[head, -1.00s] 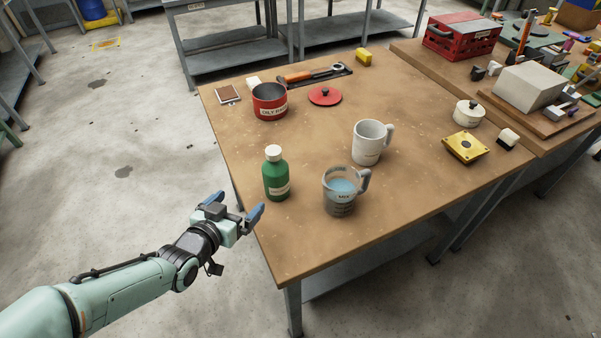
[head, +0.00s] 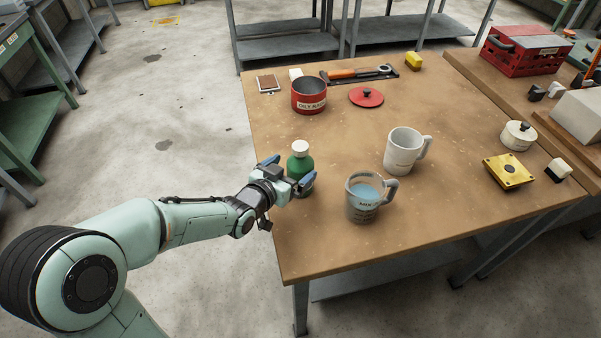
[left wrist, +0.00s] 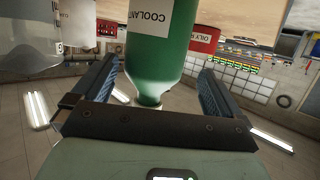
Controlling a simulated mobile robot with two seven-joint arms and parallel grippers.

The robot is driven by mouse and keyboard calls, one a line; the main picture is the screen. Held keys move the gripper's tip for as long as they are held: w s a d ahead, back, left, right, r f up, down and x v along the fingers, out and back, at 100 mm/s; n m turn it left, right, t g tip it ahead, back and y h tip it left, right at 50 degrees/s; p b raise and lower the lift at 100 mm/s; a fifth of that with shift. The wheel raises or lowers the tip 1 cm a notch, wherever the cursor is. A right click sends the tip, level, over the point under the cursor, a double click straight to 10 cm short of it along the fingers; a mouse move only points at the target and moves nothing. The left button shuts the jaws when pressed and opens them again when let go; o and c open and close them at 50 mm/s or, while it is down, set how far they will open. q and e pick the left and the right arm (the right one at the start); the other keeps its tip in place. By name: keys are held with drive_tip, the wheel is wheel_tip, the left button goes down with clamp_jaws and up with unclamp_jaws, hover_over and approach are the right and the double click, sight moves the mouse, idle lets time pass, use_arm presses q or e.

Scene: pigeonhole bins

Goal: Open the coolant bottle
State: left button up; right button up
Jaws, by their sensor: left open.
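The green coolant bottle (head: 301,165) with its white cap (head: 300,147) stands upright near the left edge of the wooden table. My left gripper (head: 289,172) is open at the bottle, one blue finger on each side of it. In the left wrist view the scene appears upside down, and the green bottle (left wrist: 162,45) with its "COOLANT" label (left wrist: 147,17) shows between the two open fingers. A gap shows on either side of the bottle, so the fingers are not closed on it. The lower bottle is partly hidden by the gripper in the head view.
A red "OILY RAGS" tin (head: 308,98) and a red lid (head: 366,97) lie farther back. The front of the table (head: 330,250) is clear.

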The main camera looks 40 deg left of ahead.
use_arm(q)
drive_tip(key=x, duration=0.2)
drive_tip(key=d+x, duration=0.1)
drive_tip(key=x, duration=0.1)
drive_tip(key=shift+w+a+r, duration=0.1)
drive_tip(key=shift+w, duration=0.15)
drive_tip(key=shift+w+a, duration=0.1)
drive_tip(key=shift+w, duration=0.4)
drive_tip(key=c, duration=1.2)
